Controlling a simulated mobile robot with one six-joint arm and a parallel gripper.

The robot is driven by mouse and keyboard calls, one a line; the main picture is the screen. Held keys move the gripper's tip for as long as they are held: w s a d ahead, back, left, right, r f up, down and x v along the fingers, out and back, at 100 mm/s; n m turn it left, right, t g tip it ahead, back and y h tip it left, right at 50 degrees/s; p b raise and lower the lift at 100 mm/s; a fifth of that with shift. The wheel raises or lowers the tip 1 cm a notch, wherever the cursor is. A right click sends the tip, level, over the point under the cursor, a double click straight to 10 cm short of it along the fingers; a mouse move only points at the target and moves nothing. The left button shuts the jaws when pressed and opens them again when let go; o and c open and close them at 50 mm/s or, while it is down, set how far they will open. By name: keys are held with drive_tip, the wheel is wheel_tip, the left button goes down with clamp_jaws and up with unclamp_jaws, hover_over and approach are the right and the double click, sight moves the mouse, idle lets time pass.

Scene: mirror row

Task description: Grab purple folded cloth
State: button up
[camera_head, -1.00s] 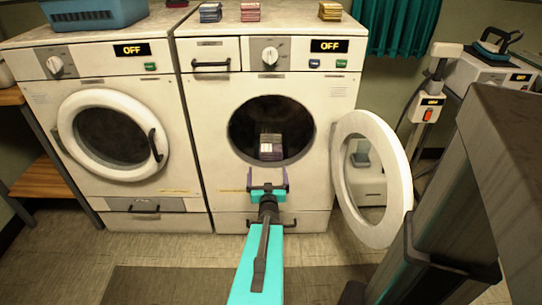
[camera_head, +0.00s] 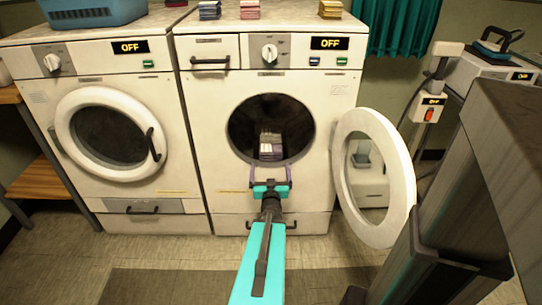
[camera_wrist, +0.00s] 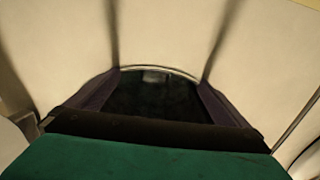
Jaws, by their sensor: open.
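A small stack of folded cloth (camera_head: 271,144), purplish with paler layers, lies inside the dark open drum of the right washing machine. My gripper (camera_head: 270,171) is just in front of the lower edge of the drum opening, below and nearer than the cloth. Its two fingers stand wide apart with nothing between them. In the wrist view, the fingers (camera_wrist: 157,82) frame the dark drum opening, and a faint pale patch at the top of the opening may be the cloth, too dim to be sure.
The right washer's round door (camera_head: 375,178) stands open to the right of my arm. The left washer's door (camera_head: 111,135) is shut. A blue basket (camera_head: 95,13) and several folded cloth stacks, one pink (camera_head: 250,9), sit on top. Floor in front is clear.

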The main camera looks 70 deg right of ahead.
sight(271, 154)
drive_tip(key=shift+w+d+f+b, duration=0.15)
drive_tip(key=shift+w+d+b, duration=0.1)
drive_tip(key=shift+d+b, duration=0.45)
drive_tip(key=shift+b, duration=0.6)
drive_tip(key=b+x, duration=0.2)
drive_tip(key=b, duration=0.6)
drive_tip(key=shift+w+d, duration=0.15)
drive_tip(key=shift+d, duration=0.1)
drive_tip(key=shift+d+b, duration=0.2)
drive_tip(key=shift+b, duration=0.1)
drive_tip(key=shift+b+x, duration=0.5)
drive_tip(key=shift+x, duration=0.75)
drive_tip(key=shift+r+b+x, duration=0.2)
drive_tip(key=shift+b+x, duration=0.35)
drive_tip(key=shift+x, duration=0.75)
drive_tip(key=shift+r+b+x, duration=0.15)
drive_tip(key=shift+b+x, duration=0.35)
drive_tip(key=shift+x, duration=0.8)
